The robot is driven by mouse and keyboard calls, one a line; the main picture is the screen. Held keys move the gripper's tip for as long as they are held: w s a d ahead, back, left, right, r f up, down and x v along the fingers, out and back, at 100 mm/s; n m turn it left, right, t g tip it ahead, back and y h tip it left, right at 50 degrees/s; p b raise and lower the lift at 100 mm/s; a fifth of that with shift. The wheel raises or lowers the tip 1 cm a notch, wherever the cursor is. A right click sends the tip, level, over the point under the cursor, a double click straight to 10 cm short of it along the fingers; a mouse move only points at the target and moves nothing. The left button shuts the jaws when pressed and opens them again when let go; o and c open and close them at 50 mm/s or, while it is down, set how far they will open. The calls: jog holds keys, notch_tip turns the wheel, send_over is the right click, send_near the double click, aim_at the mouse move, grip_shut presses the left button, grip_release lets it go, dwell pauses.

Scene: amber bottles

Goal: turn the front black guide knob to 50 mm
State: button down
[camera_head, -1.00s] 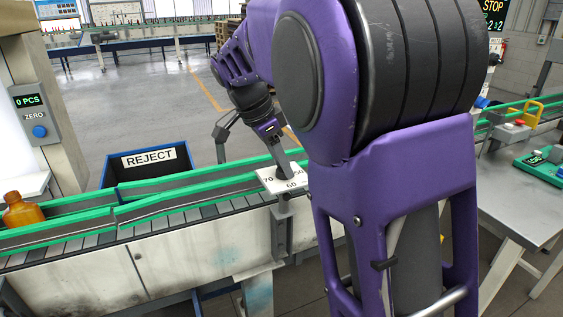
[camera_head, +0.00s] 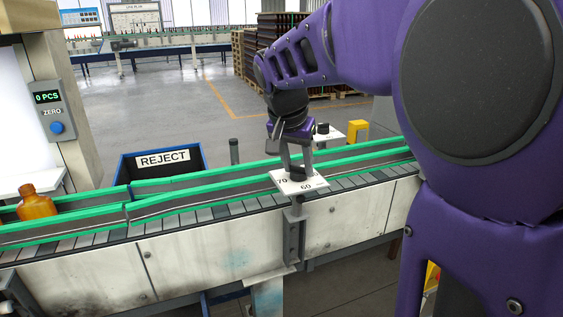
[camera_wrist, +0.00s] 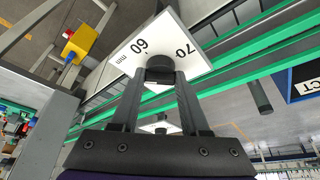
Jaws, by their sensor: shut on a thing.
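The front black guide knob (camera_wrist: 160,66) sits on a white dial plate (camera_wrist: 190,45) in the wrist view. The plate shows 60, 70 and "mm". My gripper (camera_wrist: 160,78) is shut on the knob, one finger on each side. I cannot tell which mark the knob points to.
Green guide rails (camera_head: 200,187) run along the conveyor. A second black knob (camera_head: 323,129) on a white plate is behind my gripper. A blue REJECT bin (camera_head: 188,171) stands beyond the conveyor. An amber bottle (camera_head: 37,204) stands at the left. A yellow box (camera_head: 357,130) is at the back right.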

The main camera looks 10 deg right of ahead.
jog(key=n+y, duration=0.1)
jog(key=n, duration=0.3)
jog(key=shift+d+t+y+p, duration=0.15)
jog(key=shift+t+y+p, duration=0.15)
jog(key=shift+t+y, duration=0.1)
jog(key=n+y, duration=0.1)
jog(key=n, duration=0.3)
jog(key=shift+n, duration=0.3)
jog(key=shift+y, duration=0.3)
jog(key=shift+c, duration=2)
grip_release()
jog(key=shift+p, duration=0.3)
